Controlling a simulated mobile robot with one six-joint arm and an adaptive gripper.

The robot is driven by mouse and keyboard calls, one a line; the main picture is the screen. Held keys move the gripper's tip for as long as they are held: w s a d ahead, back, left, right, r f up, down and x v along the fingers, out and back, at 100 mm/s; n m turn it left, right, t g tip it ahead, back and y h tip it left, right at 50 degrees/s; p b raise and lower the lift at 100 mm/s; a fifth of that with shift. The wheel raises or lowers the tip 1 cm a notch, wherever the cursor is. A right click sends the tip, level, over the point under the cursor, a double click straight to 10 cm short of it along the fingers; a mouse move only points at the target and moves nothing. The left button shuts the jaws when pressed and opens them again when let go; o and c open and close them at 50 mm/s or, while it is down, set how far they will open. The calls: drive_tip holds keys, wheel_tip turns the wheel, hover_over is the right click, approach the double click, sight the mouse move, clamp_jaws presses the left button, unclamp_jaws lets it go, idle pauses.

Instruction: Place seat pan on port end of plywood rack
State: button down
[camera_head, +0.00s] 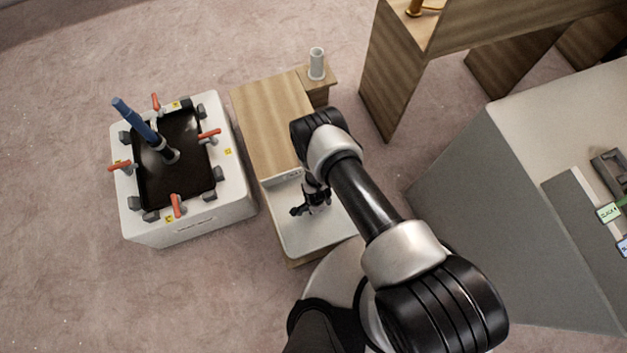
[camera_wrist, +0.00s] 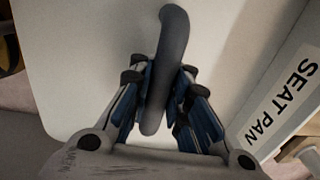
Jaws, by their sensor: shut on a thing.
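The seat pan (camera_head: 298,243) is a white, shallow panel at the near end of the wooden plywood rack (camera_head: 268,125). In the wrist view the seat pan (camera_wrist: 90,60) fills most of the picture, with its "SEAT PAN" label (camera_wrist: 282,100) on the right. My gripper (camera_head: 312,200) is over the seat pan. In the wrist view my gripper (camera_wrist: 158,92) is shut on the seat pan's dark grey bar handle (camera_wrist: 172,45). Wood shows under the pan's near edge. I cannot tell whether the pan touches the rack. My arm hides its right side.
A white box (camera_head: 190,232) with a black recess, orange clamps and a blue-handled tool (camera_head: 137,120) stands left. A white cylinder (camera_head: 317,64) stands on a wooden ledge behind the rack. A grey bench (camera_head: 500,190) and wooden furniture (camera_head: 395,75) stand right. Carpet at lower left is clear.

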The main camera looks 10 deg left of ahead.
drive_tip(key=shift+f, duration=0.2)
drive_tip(key=c, duration=1.5)
unclamp_jaws()
